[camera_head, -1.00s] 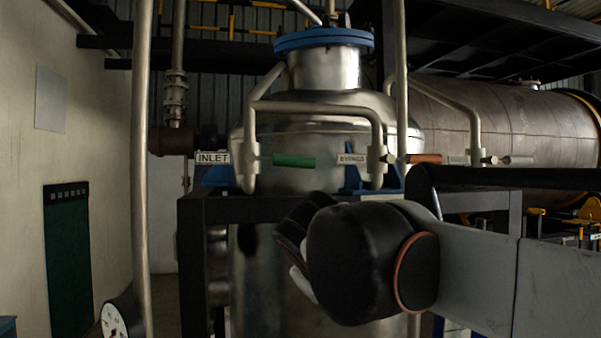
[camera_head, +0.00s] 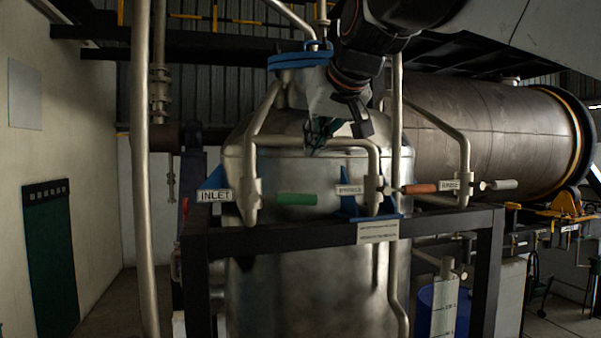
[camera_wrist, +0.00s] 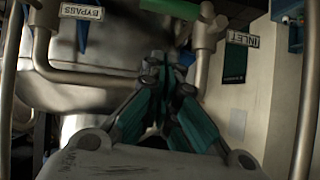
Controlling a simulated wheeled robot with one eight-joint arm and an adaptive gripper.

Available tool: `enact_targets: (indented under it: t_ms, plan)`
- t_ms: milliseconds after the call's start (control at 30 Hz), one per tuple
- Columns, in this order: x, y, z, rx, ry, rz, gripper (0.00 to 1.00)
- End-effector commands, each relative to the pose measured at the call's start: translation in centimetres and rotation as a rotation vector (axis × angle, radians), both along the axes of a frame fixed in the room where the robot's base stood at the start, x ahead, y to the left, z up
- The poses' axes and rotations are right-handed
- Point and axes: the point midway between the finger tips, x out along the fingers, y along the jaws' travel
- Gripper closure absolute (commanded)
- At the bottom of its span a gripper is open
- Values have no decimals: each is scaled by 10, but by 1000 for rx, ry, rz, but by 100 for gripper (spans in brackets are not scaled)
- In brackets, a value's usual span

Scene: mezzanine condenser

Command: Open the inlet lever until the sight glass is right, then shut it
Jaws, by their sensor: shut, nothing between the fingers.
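The inlet lever (camera_head: 297,199) has a green handle. It lies horizontal, pointing right from its valve on the pipe beside the INLET label (camera_head: 215,195). My gripper (camera_head: 318,140) is above the lever in front of the steel vessel, pointing down, apart from the lever. In the wrist view my gripper (camera_wrist: 165,72) has its fingers together and empty, with the green inlet lever (camera_wrist: 170,9) at the top edge. A pale upright strip with marks (camera_head: 443,310) stands at lower right; I cannot tell whether it is the sight glass or read a level.
An orange-brown handle (camera_head: 419,188) by the BYPASS label (camera_head: 349,190) and a pale handle (camera_head: 501,185) sit right of the inlet lever. Bent pipes (camera_head: 318,142) run close to my gripper. A dark frame (camera_head: 300,236) crosses below the levers. A vertical pipe (camera_head: 143,170) stands left.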

Motion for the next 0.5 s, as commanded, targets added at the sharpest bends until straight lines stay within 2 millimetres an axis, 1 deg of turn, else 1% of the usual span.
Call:
enact_targets:
  t_ms: [33, 333, 500]
  plan:
    - [9, 3, -4, 0, 0, 0, 100]
    - [55, 19, -37, -2, 1, 0, 100]
    - [56, 21, -59, -2, 0, 0, 100]
